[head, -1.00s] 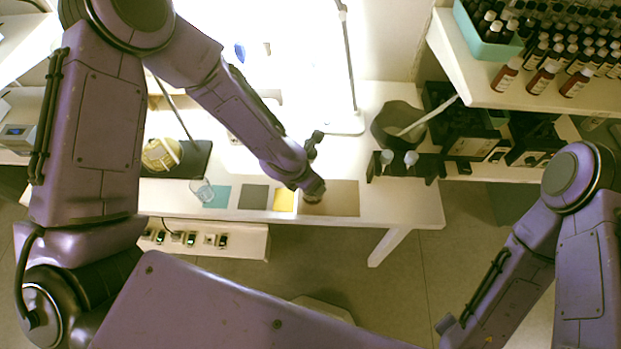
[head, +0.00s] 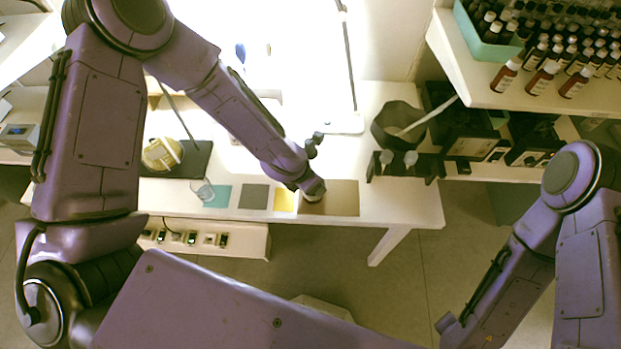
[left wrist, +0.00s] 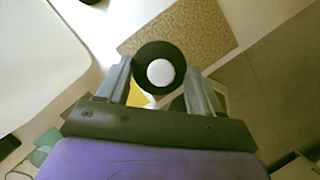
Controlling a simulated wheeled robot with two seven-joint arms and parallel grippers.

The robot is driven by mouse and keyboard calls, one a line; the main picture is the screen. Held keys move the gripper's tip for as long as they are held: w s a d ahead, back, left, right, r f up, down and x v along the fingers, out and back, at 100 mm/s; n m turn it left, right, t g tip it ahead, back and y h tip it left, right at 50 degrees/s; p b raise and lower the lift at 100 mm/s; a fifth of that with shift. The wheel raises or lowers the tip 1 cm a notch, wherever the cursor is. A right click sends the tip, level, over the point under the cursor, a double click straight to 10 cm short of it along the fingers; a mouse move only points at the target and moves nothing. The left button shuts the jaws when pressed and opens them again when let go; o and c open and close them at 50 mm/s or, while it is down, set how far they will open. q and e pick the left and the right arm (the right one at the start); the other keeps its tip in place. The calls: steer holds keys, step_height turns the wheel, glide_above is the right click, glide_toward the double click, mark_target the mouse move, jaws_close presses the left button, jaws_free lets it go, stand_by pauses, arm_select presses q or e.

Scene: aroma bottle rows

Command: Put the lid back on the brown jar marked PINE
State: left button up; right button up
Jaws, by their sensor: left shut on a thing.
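My left gripper (head: 314,191) is at the front edge of the white table, beside the tan mat. In the left wrist view, my left gripper (left wrist: 160,82) is shut on a round black thing with a white centre (left wrist: 160,72). It looks like a lid or cap seen from above, but I cannot tell for sure. I cannot tell whether a jar stands beneath it. No PINE marking can be read in either view. My right arm shows at the lower right of the head view, but its gripper cannot be seen.
Teal, dark grey, yellow and tan mats (head: 343,198) line the front edge of the table (head: 405,205). A clear glass (head: 202,190) stands left. A dark pot (head: 398,124) and a black holder (head: 377,166) stand right. Several bottles (head: 544,77) fill the shelf at upper right.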

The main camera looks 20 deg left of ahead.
stand_by(0.6)
stand_by(0.3)
arm_select(q)
steer(key=o, duration=1.2)
steer(key=shift+o, duration=0.4)
step_height(320, 180, up, 7)
steer(key=p, duration=0.7)
steer(key=shift+r, duration=0.1)
jaws_close()
